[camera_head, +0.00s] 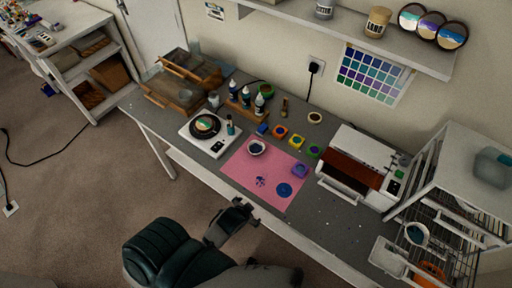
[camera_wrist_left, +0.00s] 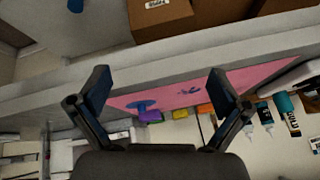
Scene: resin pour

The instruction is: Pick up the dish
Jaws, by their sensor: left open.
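Another white dish (camera_head: 416,234) with teal inside stands by the rack at the right; I cannot tell which is meant. My left gripper (camera_head: 236,214) is open and empty at the bench's front edge, apart from both dishes. In the left wrist view its fingers (camera_wrist_left: 160,82) are spread, with the pink mat (camera_wrist_left: 185,95) beyond them. I cannot make out a dish there. My right gripper is not in view.
A blue disc (camera_head: 284,190) and a purple cup (camera_head: 300,171) are on the mat. A white scale (camera_head: 188,141), bottles (camera_head: 246,97) and small coloured cups (camera_head: 281,131) stand around it. A white printer-like machine (camera_head: 375,150) is at the right. A shelf (camera_head: 400,52) overhangs the back.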

